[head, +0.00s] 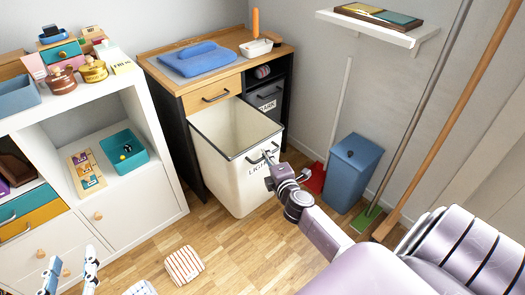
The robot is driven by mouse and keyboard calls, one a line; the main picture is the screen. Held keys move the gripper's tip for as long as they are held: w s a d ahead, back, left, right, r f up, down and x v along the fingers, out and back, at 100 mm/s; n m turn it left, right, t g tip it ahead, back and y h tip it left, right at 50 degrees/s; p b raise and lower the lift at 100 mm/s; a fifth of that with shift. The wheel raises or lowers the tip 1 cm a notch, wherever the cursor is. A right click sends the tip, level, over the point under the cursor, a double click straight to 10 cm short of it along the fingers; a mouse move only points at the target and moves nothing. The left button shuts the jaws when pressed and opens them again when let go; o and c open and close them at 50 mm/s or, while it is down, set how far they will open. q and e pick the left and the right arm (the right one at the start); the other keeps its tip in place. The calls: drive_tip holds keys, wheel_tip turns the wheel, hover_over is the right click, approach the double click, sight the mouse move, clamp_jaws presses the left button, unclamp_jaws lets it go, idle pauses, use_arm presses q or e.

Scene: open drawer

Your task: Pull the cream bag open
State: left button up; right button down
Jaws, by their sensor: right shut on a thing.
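The cream bag (225,175) is a tall open-topped bin with a dark rim and lettering on its front, partly covered by my arm. It stands out from the front of the wooden-topped cabinet, tilted forward, and its empty-looking inside shows. My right gripper (271,160) is at the bag's front, shut on the dark handle (262,153) near the upper right of that face. My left gripper (71,268) is low at the left edge of the head view, its fingers apart and empty, away from the bag.
A dark bag (265,101) sits in the cabinet beside the cream one. A blue bin (353,168), red dustpan (316,179) and broom poles stand to the right. A white shelf unit (150,150) is at left. A striped cushion (184,266) lies on the floor.

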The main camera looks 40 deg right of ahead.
use_arm(q)
drive_tip(key=shift+s+f, duration=0.2)
drive_tip(key=shift+s, duration=0.1)
use_arm(e)
drive_tip(key=shift+s, duration=0.45)
drive_tip(key=c, duration=2)
unclamp_jaws()
drive_tip(key=shift+c, duration=0.2)
drive_tip(key=shift+s, duration=0.1)
drive_tip(key=v, duration=1.1)
drive_tip(key=shift+s+a, duration=0.15)
drive_tip(key=shift+s, duration=0.2)
drive_tip(key=shift+a+r, duration=0.1)
drive_tip(key=shift+r, duration=0.05)
